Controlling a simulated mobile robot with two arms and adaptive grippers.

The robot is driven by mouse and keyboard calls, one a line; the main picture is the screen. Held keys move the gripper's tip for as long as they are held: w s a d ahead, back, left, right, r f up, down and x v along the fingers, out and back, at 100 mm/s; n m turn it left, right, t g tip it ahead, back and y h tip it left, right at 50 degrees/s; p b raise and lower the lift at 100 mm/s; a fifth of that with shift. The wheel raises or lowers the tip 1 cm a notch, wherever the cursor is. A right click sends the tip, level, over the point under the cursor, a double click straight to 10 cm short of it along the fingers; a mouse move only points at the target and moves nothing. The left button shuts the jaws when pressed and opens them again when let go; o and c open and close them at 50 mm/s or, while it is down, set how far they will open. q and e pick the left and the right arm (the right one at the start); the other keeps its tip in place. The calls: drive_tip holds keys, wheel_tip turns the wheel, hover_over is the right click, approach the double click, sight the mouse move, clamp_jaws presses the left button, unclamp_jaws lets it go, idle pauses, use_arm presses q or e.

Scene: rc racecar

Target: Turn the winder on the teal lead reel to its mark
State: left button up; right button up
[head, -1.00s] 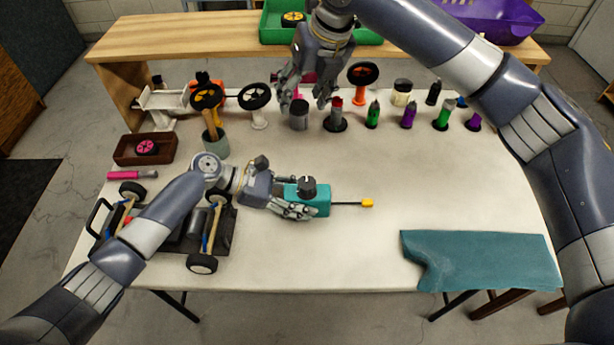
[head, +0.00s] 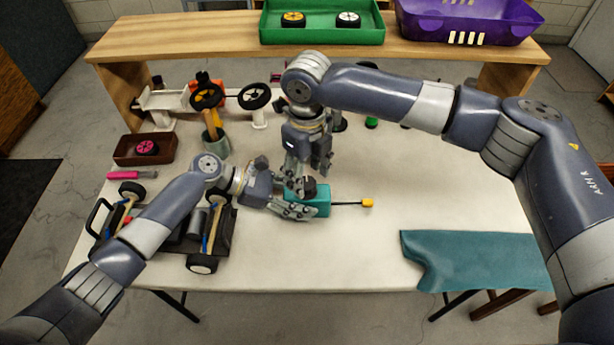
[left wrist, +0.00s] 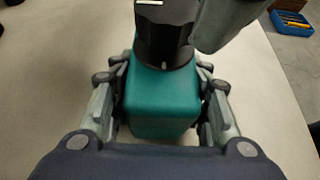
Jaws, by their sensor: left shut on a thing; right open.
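The teal lead reel (head: 320,203) lies on the pale table, with a thin dark lead running right to a yellow tip (head: 367,203). My left gripper (head: 298,210) is shut on the reel's body; the left wrist view shows its fingers on both sides of the teal box (left wrist: 163,105). The black winder (head: 308,187) stands on top of the reel and shows in the left wrist view (left wrist: 163,35), with a white line on its top and a small pale mark at its base. My right gripper (head: 304,180) is open, pointing down at the winder. One of its fingers partly covers the winder; contact is unclear.
A car chassis (head: 190,250) with black wheels sits left of the reel. A brown tray (head: 120,150), a grey-green cup (head: 216,146) and a teal cloth (head: 480,260) are also on the table.

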drive_tip(key=shift+f, duration=0.9)
drive_tip(key=shift+c, duration=0.6)
drive_tip(key=c, duration=1)
